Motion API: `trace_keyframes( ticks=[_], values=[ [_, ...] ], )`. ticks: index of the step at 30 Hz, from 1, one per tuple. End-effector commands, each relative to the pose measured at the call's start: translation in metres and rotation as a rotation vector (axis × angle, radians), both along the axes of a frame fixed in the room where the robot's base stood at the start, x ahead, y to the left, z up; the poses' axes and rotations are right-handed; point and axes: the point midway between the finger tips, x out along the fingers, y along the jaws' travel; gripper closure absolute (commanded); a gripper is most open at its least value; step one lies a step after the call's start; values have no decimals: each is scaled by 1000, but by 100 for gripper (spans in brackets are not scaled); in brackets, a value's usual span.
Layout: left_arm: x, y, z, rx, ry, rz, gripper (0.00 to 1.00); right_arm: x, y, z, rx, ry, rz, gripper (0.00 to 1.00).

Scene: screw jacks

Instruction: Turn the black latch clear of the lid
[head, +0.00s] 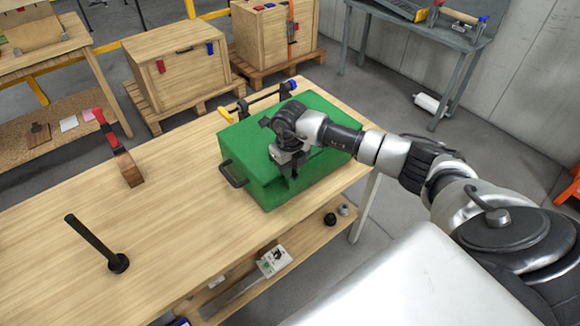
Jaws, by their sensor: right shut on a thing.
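A green box (262,178) with a green lid stands on the wooden table, with a dark handle (232,174) on its left side. My right arm reaches in from the right across the lid. My right gripper (289,170) points down at the box's front edge and is shut on what seems to be the black latch. The gripper and its shadow mostly hide the latch, so I cannot tell how far it is turned. My left gripper is out of view.
A bar clamp (255,103) lies behind the box. The table left of the box is largely clear. Wooden crates (177,68) stand behind.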

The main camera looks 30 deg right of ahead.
Motion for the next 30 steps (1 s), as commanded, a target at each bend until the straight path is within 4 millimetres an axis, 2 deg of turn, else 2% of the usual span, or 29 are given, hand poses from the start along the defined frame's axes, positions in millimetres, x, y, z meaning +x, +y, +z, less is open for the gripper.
trace_keyframes(
  ticks=[8, 30],
  values=[
    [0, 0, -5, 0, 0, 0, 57, 0, 0, -1, 0, 0, -155, 100],
    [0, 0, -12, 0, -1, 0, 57, 0, 0, 1, 0, 0, -848, 100]
  ],
)
